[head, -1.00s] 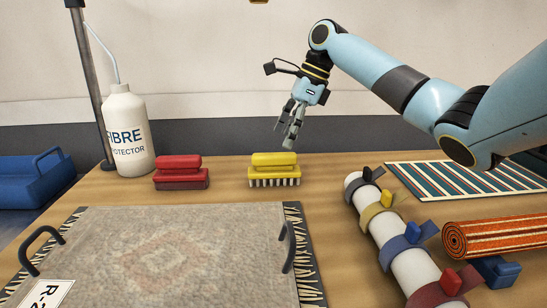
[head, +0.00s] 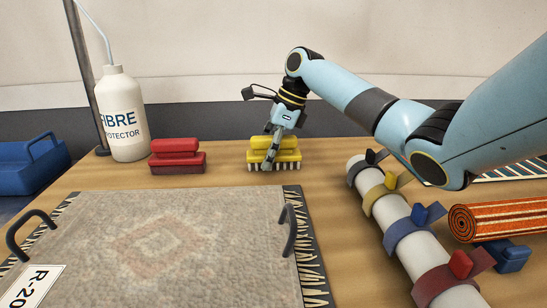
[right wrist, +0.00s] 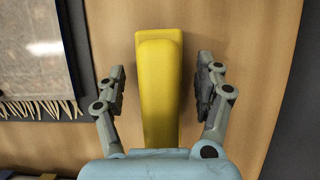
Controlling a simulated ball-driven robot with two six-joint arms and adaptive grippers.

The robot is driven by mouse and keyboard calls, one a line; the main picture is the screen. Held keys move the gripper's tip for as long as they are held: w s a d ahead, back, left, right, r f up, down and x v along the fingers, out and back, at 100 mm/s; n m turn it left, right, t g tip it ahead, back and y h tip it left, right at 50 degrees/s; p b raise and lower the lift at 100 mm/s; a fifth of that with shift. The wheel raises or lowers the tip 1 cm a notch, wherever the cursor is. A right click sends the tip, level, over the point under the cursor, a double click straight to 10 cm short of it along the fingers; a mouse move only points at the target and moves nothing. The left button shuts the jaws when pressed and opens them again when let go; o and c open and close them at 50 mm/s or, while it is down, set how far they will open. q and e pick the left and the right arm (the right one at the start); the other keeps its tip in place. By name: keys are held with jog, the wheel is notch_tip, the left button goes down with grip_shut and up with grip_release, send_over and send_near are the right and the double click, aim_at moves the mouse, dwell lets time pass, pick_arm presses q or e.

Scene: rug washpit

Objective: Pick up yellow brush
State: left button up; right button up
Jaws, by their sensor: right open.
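The yellow brush (head: 286,155) stands on the wooden table, bristles down, behind the patterned rug. In the right wrist view the yellow brush (right wrist: 159,85) lies lengthwise between the two fingers, with a gap on each side. My right gripper (head: 270,161) is open and lowered around the brush, its fingers covering part of it in the head view. The right gripper also shows in the right wrist view (right wrist: 162,88). My left gripper is not in view.
A red brush (head: 177,157) stands left of the yellow one, beside a white bottle (head: 123,117). The rug (head: 150,235) lies in front under a panel with handles. A white tube with coloured clamps (head: 400,229) and an orange rolled rug (head: 497,219) are at right.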

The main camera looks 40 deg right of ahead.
aim_at(270, 137)
jog(key=shift+r, duration=0.1)
jog(key=shift+c, duration=1.1)
jog(key=c, duration=1.1)
jog(key=shift+c, duration=0.2)
jog(key=shift+r, duration=0.55)
jog(key=v, duration=0.2)
jog(key=p+v, duration=0.1)
jog(key=shift+a+r, duration=0.15)
jog(key=shift+r, duration=0.3)
jog(key=s+d+r+p, duration=0.3)
jog(key=s+r, duration=0.3)
jog(key=s, duration=0.4)
jog(key=shift+d, duration=0.2)
jog(key=shift+s+r, duration=0.1)
jog(key=shift+s, duration=0.05)
